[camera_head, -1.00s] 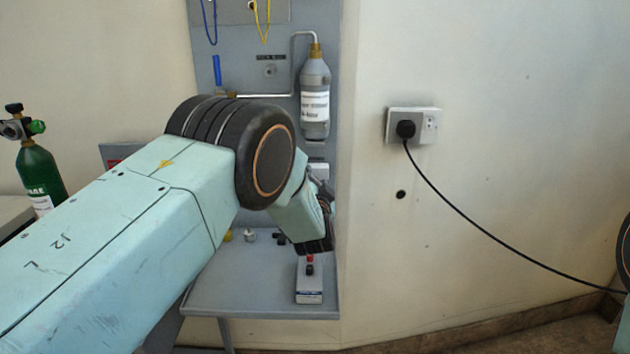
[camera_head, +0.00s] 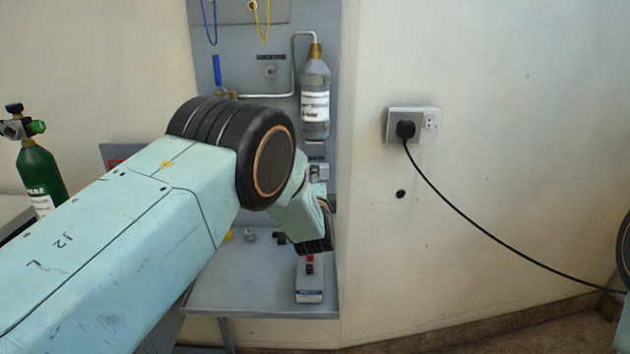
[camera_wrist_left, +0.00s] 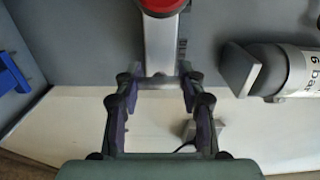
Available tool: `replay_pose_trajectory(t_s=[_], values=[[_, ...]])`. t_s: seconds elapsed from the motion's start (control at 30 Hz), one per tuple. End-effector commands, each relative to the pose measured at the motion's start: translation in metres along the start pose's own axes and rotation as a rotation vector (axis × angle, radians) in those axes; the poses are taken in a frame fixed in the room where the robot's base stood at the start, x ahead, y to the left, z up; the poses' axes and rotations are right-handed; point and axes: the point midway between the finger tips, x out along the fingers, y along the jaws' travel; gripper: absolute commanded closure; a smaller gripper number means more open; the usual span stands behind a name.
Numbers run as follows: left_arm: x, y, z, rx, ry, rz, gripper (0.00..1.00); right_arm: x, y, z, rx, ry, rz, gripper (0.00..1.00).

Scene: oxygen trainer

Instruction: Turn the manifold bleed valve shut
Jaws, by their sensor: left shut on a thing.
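The bleed valve shows in the left wrist view as a red round hub (camera_wrist_left: 163,5) at the top edge, with a silver lever (camera_wrist_left: 160,48) running from it to my fingers. My left gripper (camera_wrist_left: 158,88) is shut on the lever's far end, one dark finger on each side. In the head view, my left gripper (camera_head: 318,238) is low by the grey panel's right edge. My own arm hides the valve there. My right gripper is out of view.
A labelled grey bottle (camera_head: 315,98) hangs on the panel above my gripper. A small box (camera_head: 309,283) with a red knob stands on the grey shelf (camera_head: 240,295) below. A socket (camera_head: 425,126) with a black cable is on the right wall. A green cylinder (camera_head: 40,172) stands left.

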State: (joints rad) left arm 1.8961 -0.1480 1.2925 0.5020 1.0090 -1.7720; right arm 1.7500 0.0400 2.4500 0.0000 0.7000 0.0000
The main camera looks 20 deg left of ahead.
Motion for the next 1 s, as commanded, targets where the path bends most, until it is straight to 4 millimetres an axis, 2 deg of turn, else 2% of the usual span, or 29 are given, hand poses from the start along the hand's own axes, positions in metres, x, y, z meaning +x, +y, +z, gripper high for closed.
replay_pose_trajectory(t_s=[0.03, 0.63, 0.67, 0.9, 1.0], values=[[0.0022, -0.0064, 0.0001, 0.009, -0.001, -0.013, 0.91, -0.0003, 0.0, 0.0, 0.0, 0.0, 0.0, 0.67], [0.0023, -0.0067, 0.0002, 0.045, -0.002, -0.014, 0.91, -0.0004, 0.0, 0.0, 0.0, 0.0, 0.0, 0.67], [0.0023, -0.0067, 0.0002, 0.045, -0.002, -0.014, 0.58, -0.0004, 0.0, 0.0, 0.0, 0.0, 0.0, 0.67], [0.0013, -0.004, 0.0001, 0.045, -0.001, -0.008, 0.38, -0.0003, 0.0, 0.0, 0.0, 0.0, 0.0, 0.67], [0.001, -0.0029, 0.0001, 0.045, -0.001, -0.006, 0.36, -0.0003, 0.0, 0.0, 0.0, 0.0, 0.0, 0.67]])
